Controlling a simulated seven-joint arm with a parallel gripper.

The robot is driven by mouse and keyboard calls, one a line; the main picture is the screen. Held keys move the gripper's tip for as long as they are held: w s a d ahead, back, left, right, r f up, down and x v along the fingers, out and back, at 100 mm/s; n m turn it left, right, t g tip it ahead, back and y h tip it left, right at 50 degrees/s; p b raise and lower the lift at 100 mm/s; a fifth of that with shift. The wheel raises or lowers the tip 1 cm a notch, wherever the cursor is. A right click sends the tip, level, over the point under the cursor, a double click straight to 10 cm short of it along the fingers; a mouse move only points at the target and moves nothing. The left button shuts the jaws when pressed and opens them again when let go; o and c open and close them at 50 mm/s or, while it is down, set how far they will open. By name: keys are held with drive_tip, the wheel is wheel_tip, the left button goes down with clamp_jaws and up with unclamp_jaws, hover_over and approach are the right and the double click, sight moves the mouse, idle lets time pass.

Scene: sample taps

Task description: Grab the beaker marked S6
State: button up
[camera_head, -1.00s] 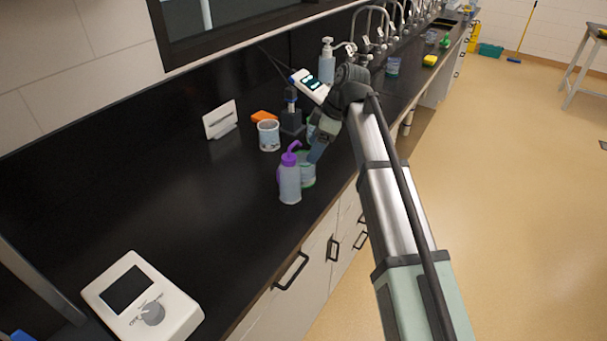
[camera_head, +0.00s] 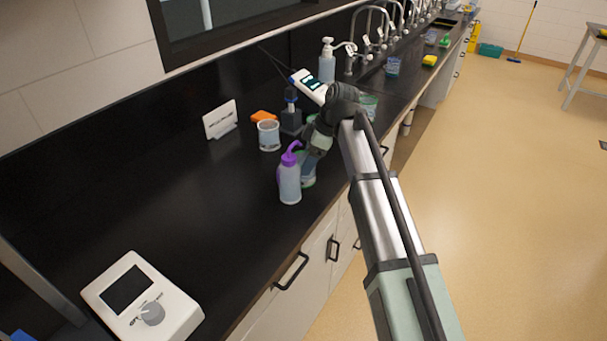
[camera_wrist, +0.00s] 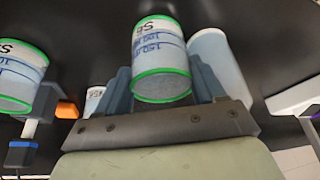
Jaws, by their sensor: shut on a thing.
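A clear beaker with a green rim (camera_wrist: 160,60) stands between the two fingers of my gripper (camera_wrist: 165,85) in the wrist view. The fingers are shut on it. Its label looks upside down; it begins with S, but I cannot read the number surely. In the head view this beaker (camera_head: 309,180) is on the counter, mostly hidden behind my gripper (camera_head: 308,165) and the purple-capped bottle. A second green-rimmed beaker (camera_wrist: 20,75) is at the left of the wrist view, its S label cut off. In the head view a green-rimmed beaker (camera_head: 369,105) stands behind my arm.
A purple-capped wash bottle (camera_head: 289,182) stands close beside the held beaker. A pale-rimmed beaker (camera_head: 268,136), an orange object (camera_head: 263,117) and a dark stand (camera_head: 291,120) are farther back. A white device (camera_head: 143,300) sits at front left. The counter's left middle is clear.

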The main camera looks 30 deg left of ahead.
drive_tip(key=c, duration=0.7)
drive_tip(key=shift+r, duration=0.3)
